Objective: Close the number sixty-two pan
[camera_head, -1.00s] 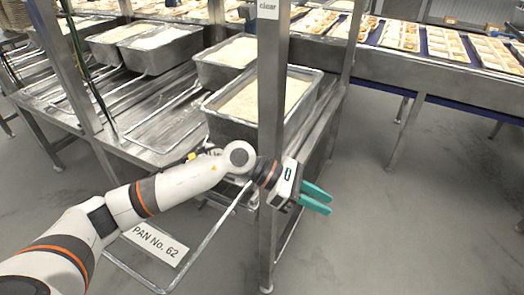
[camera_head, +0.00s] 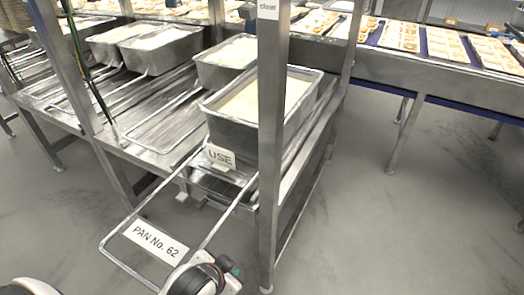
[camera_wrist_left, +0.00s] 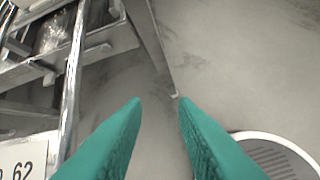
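The number sixty-two pan's wire frame (camera_head: 105,250) sticks out from the rack towards me, with a white label (camera_head: 157,242) reading PAN No. 62. Behind it on the rack stands a steel pan (camera_head: 237,132) of pale rice, with a USE tag (camera_head: 221,156) at its front. My left gripper (camera_wrist_left: 160,103) is open and empty, its teal fingers apart. In the head view it is low, at the front right corner of the wire frame, and its fingers are mostly hidden. In the left wrist view the frame's bar (camera_wrist_left: 70,95) and label (camera_wrist_left: 22,160) are left of the fingers. My right gripper is out of view.
A steel post (camera_head: 270,150) of the rack stands just right of the wire frame. Other rice pans (camera_head: 160,48) stand on the rack at the left. A conveyor with food trays (camera_head: 450,45) runs along the back right. The floor on the right is clear.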

